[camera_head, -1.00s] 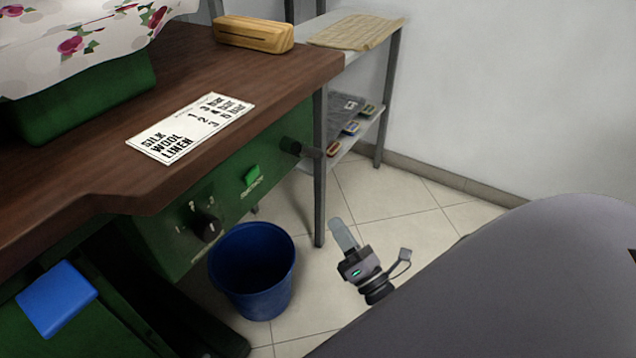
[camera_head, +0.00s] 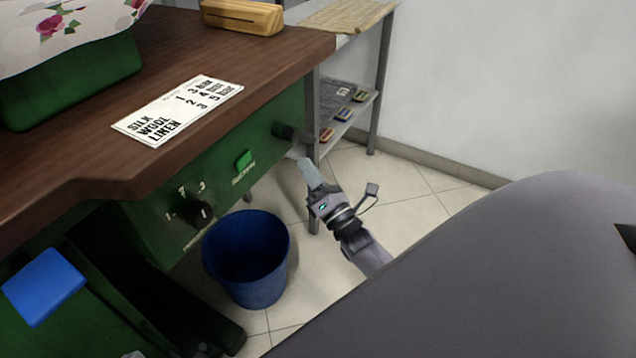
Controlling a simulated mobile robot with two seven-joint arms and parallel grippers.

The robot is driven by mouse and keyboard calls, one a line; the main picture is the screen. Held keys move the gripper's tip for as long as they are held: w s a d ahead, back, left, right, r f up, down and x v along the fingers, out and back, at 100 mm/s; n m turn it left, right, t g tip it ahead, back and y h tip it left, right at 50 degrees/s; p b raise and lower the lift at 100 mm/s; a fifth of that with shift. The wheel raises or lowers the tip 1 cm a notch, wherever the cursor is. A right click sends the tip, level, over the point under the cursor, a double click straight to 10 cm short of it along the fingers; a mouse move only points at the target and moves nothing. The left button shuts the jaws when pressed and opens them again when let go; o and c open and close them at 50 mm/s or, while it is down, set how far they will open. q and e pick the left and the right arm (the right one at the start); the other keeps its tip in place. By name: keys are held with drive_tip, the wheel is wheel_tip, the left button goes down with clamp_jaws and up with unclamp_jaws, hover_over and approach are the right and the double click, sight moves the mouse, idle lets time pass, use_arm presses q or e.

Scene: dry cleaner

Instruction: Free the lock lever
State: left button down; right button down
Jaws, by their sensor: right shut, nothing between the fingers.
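A short black lever (camera_head: 290,132) sticks out to the right from the end of the green front panel (camera_head: 262,140), under the table edge. It looks like the lock lever. My right gripper (camera_head: 304,164) is shut and empty. Its fingertips are just below and slightly right of the lever in the picture; I cannot tell whether they touch it. My left gripper is not in view.
The panel also has a green switch (camera_head: 243,160) and a black dial (camera_head: 200,212) with numbers. A blue bin (camera_head: 248,262) stands on the floor below. A shelf rack (camera_head: 352,118) stands behind the lever. A label card (camera_head: 178,110) lies on the wooden table (camera_head: 120,158).

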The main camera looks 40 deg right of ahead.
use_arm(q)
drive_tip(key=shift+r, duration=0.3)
use_arm(e)
drive_tip(key=shift+w+d+r, duration=0.25)
drive_tip(key=shift+d+r, duration=0.1)
drive_tip(key=shift+r, duration=0.15)
drive_tip(key=shift+w+d+r, duration=0.25)
drive_tip(key=shift+d+r, duration=0.1)
drive_tip(key=shift+r, duration=0.15)
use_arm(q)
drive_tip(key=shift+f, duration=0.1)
